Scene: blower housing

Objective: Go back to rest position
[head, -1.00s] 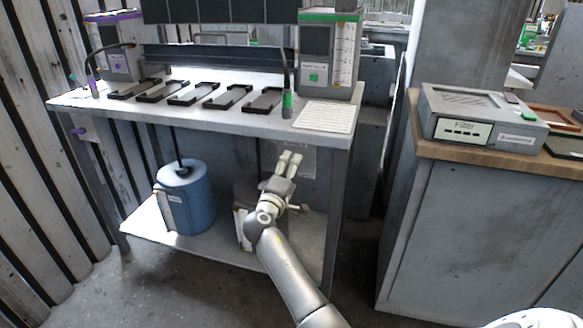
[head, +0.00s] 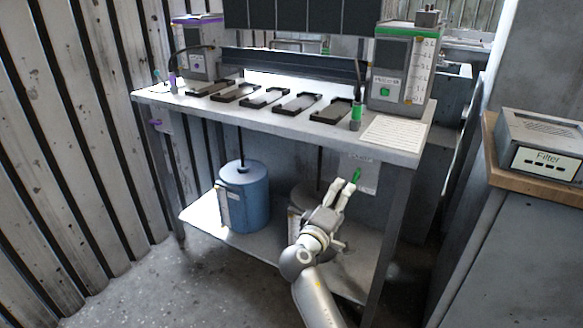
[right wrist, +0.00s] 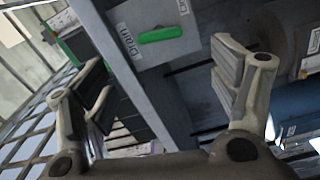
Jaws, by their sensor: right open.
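My right gripper (head: 344,188) is in front of the workbench in the head view, below the tabletop, with its arm rising from the bottom. Its fingers are apart and empty in the right wrist view (right wrist: 163,68). A green handle (head: 356,175) is just beyond the fingertips, on a pale labelled plate (head: 366,184) under the bench. In the right wrist view the green handle (right wrist: 163,34) lies beyond the gap between the fingers, and no finger appears to grip it. My left gripper is not in view.
The workbench (head: 290,124) holds several dark trays and two grey devices. A blue cylinder (head: 245,195) stands on its lower shelf (head: 262,245). A cabinet with a filter box (head: 545,150) is at the right. Clear floor (head: 130,295) lies at the lower left.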

